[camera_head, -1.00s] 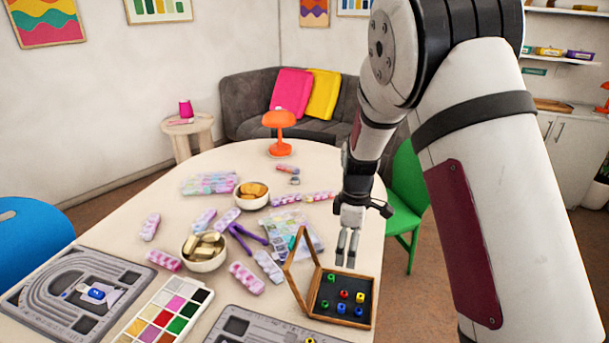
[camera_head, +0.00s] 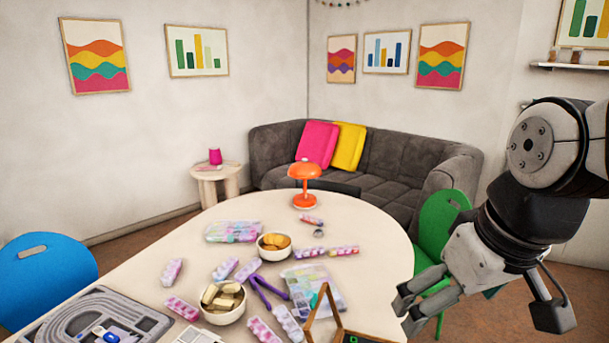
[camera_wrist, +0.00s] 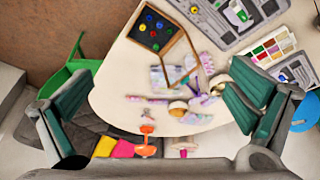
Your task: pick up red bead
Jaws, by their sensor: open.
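In the wrist view a small red bead (camera_wrist: 153,34) lies among several coloured beads in a dark-lined wooden box (camera_wrist: 127,33). The box's open lid frame stands beside it. In the head view only the lid frame (camera_head: 335,312) and a bit of the box (camera_head: 370,341) show at the bottom edge; the red bead is out of that picture. My gripper (camera_head: 408,312) is at the right of the head view, off the table's right edge. In the wrist view my gripper (camera_wrist: 157,82) has its fingers wide apart with nothing between them, and the box lies beyond them.
The table (camera_head: 180,240) holds two bowls (camera_head: 222,318) (camera_head: 274,254), purple tweezers (camera_head: 270,292), several bead boxes and an orange lamp (camera_head: 305,198). A grey board (camera_head: 75,310) lies at lower left. A green chair (camera_head: 440,225) stands near my arm.

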